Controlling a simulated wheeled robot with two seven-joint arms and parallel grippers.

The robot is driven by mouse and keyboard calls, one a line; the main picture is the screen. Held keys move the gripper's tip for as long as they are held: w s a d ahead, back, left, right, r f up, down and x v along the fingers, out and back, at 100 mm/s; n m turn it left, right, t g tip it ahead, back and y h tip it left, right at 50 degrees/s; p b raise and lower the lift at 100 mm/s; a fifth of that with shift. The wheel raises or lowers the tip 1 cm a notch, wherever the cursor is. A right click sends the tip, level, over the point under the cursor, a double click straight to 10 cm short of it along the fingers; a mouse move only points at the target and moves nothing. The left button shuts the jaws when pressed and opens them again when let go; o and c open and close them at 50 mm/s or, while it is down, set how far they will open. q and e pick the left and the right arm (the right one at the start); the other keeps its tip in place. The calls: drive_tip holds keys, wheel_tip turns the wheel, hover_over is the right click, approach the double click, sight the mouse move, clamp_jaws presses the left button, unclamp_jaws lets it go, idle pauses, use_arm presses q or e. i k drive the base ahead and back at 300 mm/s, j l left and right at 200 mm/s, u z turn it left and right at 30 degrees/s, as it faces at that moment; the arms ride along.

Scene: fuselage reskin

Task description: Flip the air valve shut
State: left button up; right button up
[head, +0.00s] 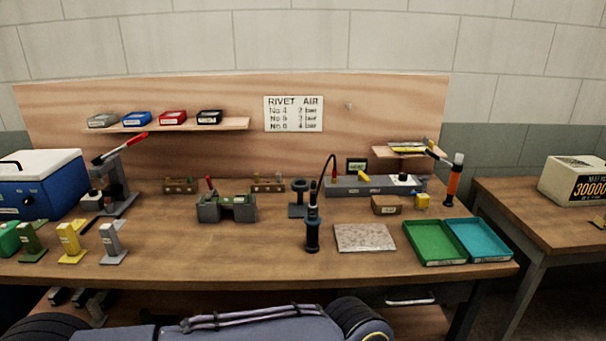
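A long grey unit (343,189) lies at the back right of the workbench. A small yellow lever (363,177) sits on its top and looks tilted. A red piece (334,174) stands near its left end. A small dark display (357,165) with a greenish face is just behind it. Which of these parts is the air valve, and whether it is open or shut, I cannot tell at this size. A black hose (328,158) arches from the unit's left end to an upright dark tool (312,231). Neither of my grippers is in view.
The wooden bench (270,262) has clear room at its front middle. A green tray (434,243) and a teal tray (477,240) lie at the right. A brown box (386,205) and a speckled mat (364,238) lie before the unit. A sign (294,114) reads RIVET AIR.

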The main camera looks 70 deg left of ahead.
sight(361, 175)
drive_tip(key=u, duration=1.95)
drive_tip(key=i+l+z, duration=0.3)
drive_tip(key=i, duration=0.45)
drive_tip(key=i+j+z, duration=0.1)
drive_tip(key=i+z, duration=0.25)
drive_tip(key=i, duration=0.35)
